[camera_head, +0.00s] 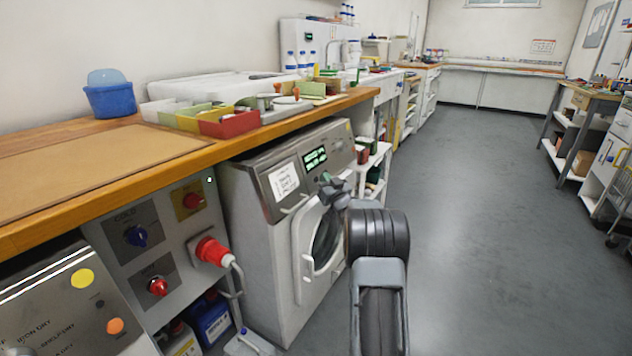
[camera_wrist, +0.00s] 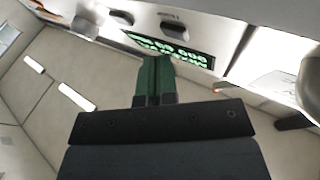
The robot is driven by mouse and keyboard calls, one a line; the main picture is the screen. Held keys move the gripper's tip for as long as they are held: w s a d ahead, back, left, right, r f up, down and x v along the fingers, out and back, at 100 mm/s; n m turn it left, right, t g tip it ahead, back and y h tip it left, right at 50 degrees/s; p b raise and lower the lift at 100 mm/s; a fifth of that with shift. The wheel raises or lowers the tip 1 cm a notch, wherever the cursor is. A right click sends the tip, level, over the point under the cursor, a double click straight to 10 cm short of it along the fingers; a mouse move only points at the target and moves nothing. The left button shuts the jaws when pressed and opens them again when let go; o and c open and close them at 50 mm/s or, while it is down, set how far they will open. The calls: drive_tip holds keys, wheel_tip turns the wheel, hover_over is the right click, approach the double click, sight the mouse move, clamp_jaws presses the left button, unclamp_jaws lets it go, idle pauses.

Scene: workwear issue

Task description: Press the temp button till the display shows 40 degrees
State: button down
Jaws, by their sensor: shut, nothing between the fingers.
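The washing machine (camera_head: 258,240) stands under the wooden worktop, its control panel along the top of its front. Its lit green display (camera_head: 315,158) also shows in the wrist view (camera_wrist: 190,54), turned over, with characters too small and blurred to read. I cannot make out which button is the temp button. Dark knob-like controls (camera_wrist: 174,26) sit beside the display in the wrist view. My gripper (camera_head: 326,178) is shut and empty, its green fingers (camera_wrist: 154,62) close to the panel just below the display. I cannot tell whether the fingertips touch the panel.
The round door (camera_head: 326,240) of the machine is below my gripper. A panel with a red plug (camera_head: 212,251) is to its left. Bins, including a red one (camera_head: 230,124), stand on the worktop above. The grey floor (camera_head: 470,210) to the right is clear.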

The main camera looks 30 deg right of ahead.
drive_tip(key=shift+s, duration=0.1)
drive_tip(key=shift+s+d+r+p, duration=0.1)
drive_tip(key=shift+s+d+r, duration=0.2)
drive_tip(key=shift+s, duration=0.35)
drive_tip(key=shift+s+d+r+p, duration=0.1)
drive_tip(key=shift+s+d+r, duration=0.15)
drive_tip(key=shift+s+d, duration=0.35)
drive_tip(key=shift+s+d+r+p, duration=0.1)
drive_tip(key=shift+s+d+r, duration=0.15)
drive_tip(key=shift+s, duration=0.5)
idle(2.3)
drive_tip(key=s+a+m+g+h, duration=0.1)
drive_tip(key=s+a+g, duration=0.25)
drive_tip(key=a, duration=0.35)
drive_tip(key=s+a+g+h, duration=0.15)
drive_tip(key=a+g, duration=0.25)
drive_tip(key=a, duration=0.4)
drive_tip(key=s+a+f+n+g+y, duration=0.1)
drive_tip(key=s+a+f+g, duration=0.2)
drive_tip(key=s, duration=0.6)
drive_tip(key=s+a+f+g+y, duration=0.2)
drive_tip(key=s+a+f+g, duration=0.1)
drive_tip(key=s+a, duration=0.5)
drive_tip(key=s+a+f+n+g+y, duration=0.1)
drive_tip(key=s+a+f+g, duration=0.2)
drive_tip(key=s+a, duration=0.3)
drive_tip(key=s+g, duration=0.1)
drive_tip(key=s, duration=0.3)
drive_tip(key=shift+n+g, duration=0.3)
drive_tip(key=shift+g, duration=0.05)
